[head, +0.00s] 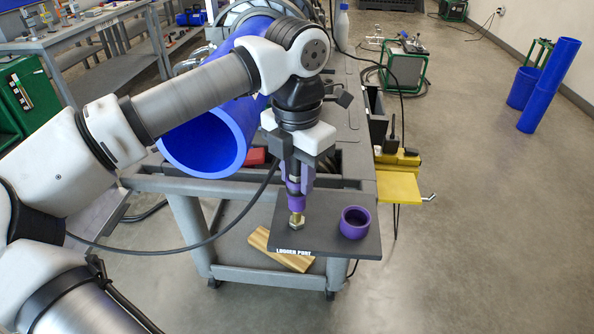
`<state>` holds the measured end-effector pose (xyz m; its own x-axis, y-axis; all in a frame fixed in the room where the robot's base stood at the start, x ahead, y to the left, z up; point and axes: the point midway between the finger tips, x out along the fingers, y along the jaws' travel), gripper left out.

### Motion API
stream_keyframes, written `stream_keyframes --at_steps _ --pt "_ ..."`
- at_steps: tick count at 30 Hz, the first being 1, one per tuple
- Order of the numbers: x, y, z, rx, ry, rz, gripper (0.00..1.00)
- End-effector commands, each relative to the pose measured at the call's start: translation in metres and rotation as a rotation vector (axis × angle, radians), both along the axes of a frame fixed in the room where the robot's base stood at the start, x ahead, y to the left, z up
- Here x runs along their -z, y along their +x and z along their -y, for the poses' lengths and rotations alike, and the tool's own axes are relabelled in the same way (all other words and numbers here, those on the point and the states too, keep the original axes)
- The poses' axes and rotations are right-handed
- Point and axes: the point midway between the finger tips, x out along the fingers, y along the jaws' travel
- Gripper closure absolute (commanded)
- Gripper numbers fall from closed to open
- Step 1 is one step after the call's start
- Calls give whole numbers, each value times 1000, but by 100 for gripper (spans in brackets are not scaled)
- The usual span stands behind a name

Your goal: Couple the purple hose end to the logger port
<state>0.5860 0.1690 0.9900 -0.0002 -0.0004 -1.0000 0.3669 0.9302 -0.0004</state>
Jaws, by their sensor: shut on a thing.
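My gripper (298,181) points straight down over the dark plate at the cart's near end. It is shut on the purple hose end (296,201), whose lower part shows below the fingers. The brass logger port (297,221) stands upright on the plate, directly under the hose end in this view. Their edges meet in the picture; I cannot tell whether they touch or are seated. A black hose (232,233) runs from the gripper area down to the left in a slack curve. The fingers hide the upper part of the hose end.
A round, open purple cap or cup (354,223) stands on the dark plate (330,245), right of the port. The plate bears the words LOGGER PORT. A large blue pipe (205,150) lies behind and left. A yellow tray (400,188) is at the right, with open floor beyond.

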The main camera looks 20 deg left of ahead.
Motion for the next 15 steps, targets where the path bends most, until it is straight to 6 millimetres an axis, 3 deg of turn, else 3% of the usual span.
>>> stream_keyframes --at_steps 15 --pt "14 0 0 0 0 0 94"
